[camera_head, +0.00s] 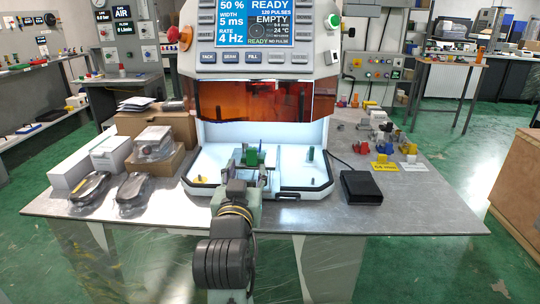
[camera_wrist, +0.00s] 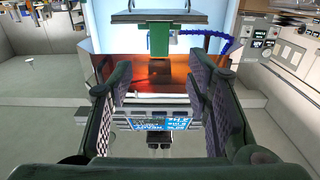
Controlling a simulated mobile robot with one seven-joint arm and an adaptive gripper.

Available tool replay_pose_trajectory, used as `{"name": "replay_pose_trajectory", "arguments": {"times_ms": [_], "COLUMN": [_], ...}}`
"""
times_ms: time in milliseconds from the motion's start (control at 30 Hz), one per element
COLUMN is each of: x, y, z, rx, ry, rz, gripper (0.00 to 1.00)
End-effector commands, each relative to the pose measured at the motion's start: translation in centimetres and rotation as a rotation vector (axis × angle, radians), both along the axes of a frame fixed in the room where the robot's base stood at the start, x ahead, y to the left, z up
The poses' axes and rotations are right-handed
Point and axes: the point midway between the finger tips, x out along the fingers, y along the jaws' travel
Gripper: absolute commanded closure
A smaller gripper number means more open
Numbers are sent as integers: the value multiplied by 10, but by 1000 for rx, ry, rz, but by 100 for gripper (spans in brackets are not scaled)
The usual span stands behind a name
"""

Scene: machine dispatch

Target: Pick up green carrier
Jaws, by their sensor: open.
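A green block-shaped carrier (camera_head: 253,158) stands in the lit work bay of the machine, just beyond the end of my arm in the head view. The wrist view looks upside down; there the green carrier (camera_wrist: 159,40) is at top centre, ahead of and between my finger lines. My gripper (camera_wrist: 160,88) is open, with its two dark padded fingers wide apart and nothing between them. In the head view my gripper (camera_head: 248,160) reaches into the front of the bay and partly hides the carrier's lower part.
The machine's orange shield (camera_head: 260,100) hangs above the bay. A second, small green piece (camera_head: 310,154) is at the bay's right. A blue hose (camera_wrist: 228,45) runs beside the carrier. A black box (camera_head: 361,188) sits right; bagged parts (camera_head: 135,188) lie left.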

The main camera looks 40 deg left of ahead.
Motion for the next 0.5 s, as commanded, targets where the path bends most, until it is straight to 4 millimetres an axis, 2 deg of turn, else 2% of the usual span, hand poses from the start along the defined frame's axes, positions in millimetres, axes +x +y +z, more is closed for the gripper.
{"name": "replay_pose_trajectory", "arguments": {"times_ms": [100,367,500], "x": [18,37,55], "y": [10,22,31], "z": [3,5,12], "rx": [0,2,1], "ry": [0,-1,0], "rz": [-1,1,1], "gripper": [55,55,55]}}
